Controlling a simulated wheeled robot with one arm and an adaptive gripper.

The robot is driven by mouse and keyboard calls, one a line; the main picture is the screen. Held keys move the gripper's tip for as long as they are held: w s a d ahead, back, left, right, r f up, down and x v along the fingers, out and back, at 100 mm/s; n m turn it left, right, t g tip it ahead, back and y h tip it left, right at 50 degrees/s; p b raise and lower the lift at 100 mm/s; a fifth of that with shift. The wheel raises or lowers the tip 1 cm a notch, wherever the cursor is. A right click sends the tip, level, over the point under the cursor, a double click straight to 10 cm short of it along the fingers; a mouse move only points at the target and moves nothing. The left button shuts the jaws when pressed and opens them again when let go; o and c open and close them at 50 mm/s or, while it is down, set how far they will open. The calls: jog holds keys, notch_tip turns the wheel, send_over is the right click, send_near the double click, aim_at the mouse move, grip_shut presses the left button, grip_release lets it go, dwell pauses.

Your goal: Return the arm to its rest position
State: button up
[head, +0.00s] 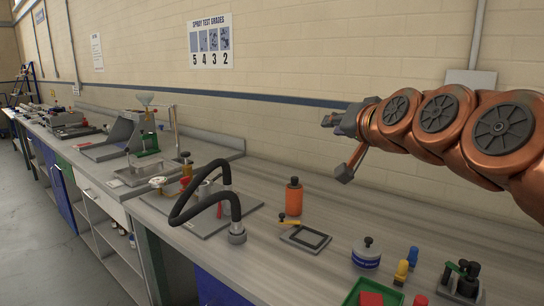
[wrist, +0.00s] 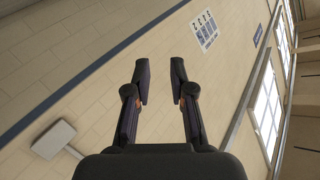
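My gripper (head: 333,119) is at the end of my copper-coloured arm, raised above the bench at the right of the head view. It points left, along the wall, and touches nothing there. In the wrist view my gripper (wrist: 159,82) shows two dark fingers spread apart with only the wall behind them. Nothing is held between the fingers.
Below my arm the long bench (head: 330,200) carries an orange bottle (head: 294,196), a black bent hose (head: 190,190), a white-and-blue jar (head: 367,253) and a green tray (head: 352,297). A brick wall (head: 330,50) stands behind. The air around my gripper is clear.

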jog(key=s+a+f+n+g+h+p, duration=0.1)
jog(key=s+f+n+g+h+p, duration=0.15)
jog(key=s+f+g+p, duration=1.05)
jog(key=s+d+f+g+b, duration=0.1)
jog(key=s+d+f, duration=0.1)
jog(key=s+f, duration=0.3)
jog(key=s+d+f+g+h+b, duration=0.1)
jog(key=s+f, duration=0.3)
jog(key=s, duration=0.7)
jog(key=s+d+f+g+b, duration=0.1)
jog(key=s+d+f, duration=0.1)
jog(key=s+f, duration=0.3)
jog(key=s, duration=0.4)
jog(key=shift+d+f+n+g+h, duration=0.3)
jog(key=shift+d+n+g+h, duration=0.05)
jog(key=shift+d+g, duration=0.05)
